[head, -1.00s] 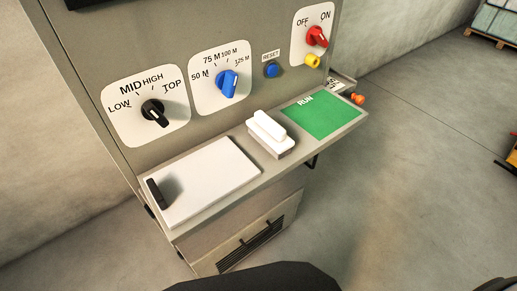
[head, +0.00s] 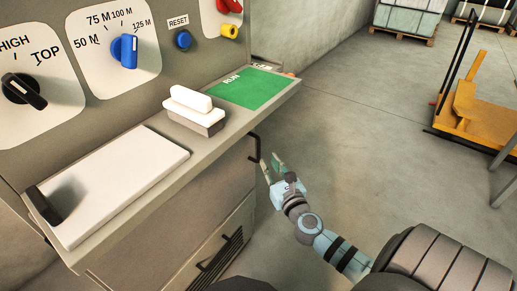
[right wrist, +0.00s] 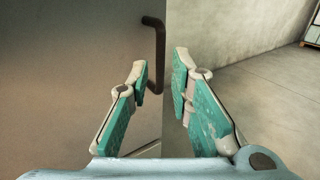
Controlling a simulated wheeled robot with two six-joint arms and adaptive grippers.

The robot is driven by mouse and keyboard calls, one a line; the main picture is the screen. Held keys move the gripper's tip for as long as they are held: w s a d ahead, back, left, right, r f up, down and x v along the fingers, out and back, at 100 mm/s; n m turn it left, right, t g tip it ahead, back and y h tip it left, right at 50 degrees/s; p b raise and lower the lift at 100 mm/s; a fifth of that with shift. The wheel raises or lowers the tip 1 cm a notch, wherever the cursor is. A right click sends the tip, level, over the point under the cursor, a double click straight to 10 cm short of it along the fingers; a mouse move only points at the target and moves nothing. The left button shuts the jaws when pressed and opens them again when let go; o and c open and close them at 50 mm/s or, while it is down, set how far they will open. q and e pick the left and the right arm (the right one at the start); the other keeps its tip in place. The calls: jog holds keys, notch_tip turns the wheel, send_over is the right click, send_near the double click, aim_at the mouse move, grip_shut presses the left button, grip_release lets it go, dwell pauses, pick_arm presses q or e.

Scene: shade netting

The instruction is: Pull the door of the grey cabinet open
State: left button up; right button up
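The grey cabinet (head: 215,170) stands at the left in the head view, under a sloped control shelf. Its door (right wrist: 75,75) fills the left of the right wrist view and looks shut. A dark bent bar handle (head: 256,148) sits near the door's right edge; it also shows in the right wrist view (right wrist: 160,55). My right gripper (head: 269,162) is open and empty, just right of the handle in the head view. In the right wrist view the handle lines up between the spread fingertips (right wrist: 160,66); I cannot tell whether they touch it. My left gripper is out of view.
The shelf (head: 110,245) overhangs the door and carries a white clipboard-like plate (head: 115,185), a white-handled block (head: 190,110) and a green RUN panel (head: 240,87). A lower vented panel (head: 215,250) is below. Open floor lies right; a yellow pallet truck (head: 475,105) stands farther back.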

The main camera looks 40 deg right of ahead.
aim_at(259, 146)
jog(key=b+x, duration=0.1)
jog(key=x, duration=0.9)
jog(key=shift+f, duration=0.1)
grip_shut()
